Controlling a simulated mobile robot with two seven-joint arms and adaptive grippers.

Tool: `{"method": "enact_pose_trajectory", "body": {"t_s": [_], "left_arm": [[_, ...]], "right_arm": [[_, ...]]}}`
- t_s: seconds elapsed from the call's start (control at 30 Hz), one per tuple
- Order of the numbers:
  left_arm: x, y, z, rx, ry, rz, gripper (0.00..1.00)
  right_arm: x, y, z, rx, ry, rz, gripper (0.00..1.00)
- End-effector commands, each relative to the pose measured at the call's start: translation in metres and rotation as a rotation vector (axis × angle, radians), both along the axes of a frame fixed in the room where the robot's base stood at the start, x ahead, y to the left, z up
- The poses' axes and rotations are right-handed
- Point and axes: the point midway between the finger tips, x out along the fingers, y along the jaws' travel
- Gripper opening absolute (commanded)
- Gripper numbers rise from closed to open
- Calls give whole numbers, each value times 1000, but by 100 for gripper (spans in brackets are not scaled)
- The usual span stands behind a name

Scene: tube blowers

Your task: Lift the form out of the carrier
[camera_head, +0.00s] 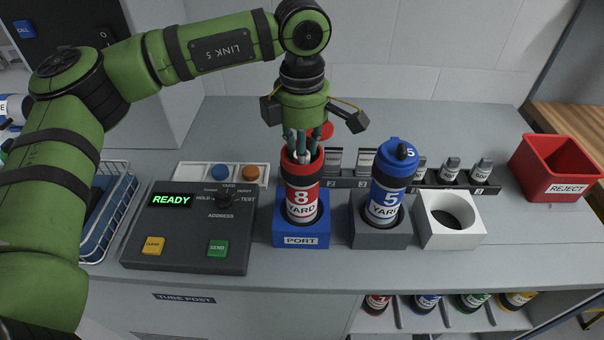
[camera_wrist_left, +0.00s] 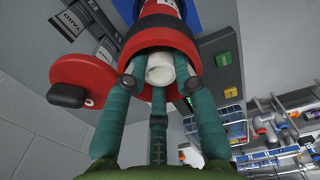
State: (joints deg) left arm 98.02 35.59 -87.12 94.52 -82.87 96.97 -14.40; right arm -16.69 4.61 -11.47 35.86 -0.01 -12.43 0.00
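The red carrier (camera_head: 302,192), marked 8 YARD, stands upright in the blue block marked PORT (camera_head: 301,232). Its red lid (camera_head: 321,131) is swung open; the lid also shows in the left wrist view (camera_wrist_left: 88,80). The white rolled form (camera_wrist_left: 160,69) is in the carrier's mouth, its lower part hidden inside. My left gripper (camera_head: 302,151) points down over the carrier. In the left wrist view its teal fingers surround the form at the mouth, bent inward close to it; whether they press on it I cannot tell. My right gripper is not in view.
A blue carrier (camera_head: 389,190), marked 5 YARD and lidded, stands in a grey block to the right. Beside it is a white block with an empty hole (camera_head: 450,228). A control box (camera_head: 190,227) reads READY. A red REJECT bin (camera_head: 556,168) stands far right.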

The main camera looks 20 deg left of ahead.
Motion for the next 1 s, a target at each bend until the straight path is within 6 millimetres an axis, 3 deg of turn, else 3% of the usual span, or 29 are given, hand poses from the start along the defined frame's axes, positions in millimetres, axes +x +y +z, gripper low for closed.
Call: {"method": "enact_pose_trajectory", "body": {"t_s": [0.47,0.67,1.0], "left_arm": [[1,-1,11,0,-2,0,11],[1,-1,43,-2,-5,1,11],[0,-1,124,-2,-4,0,11]], "right_arm": [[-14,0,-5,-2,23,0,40],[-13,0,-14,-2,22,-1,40],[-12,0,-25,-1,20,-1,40]]}}
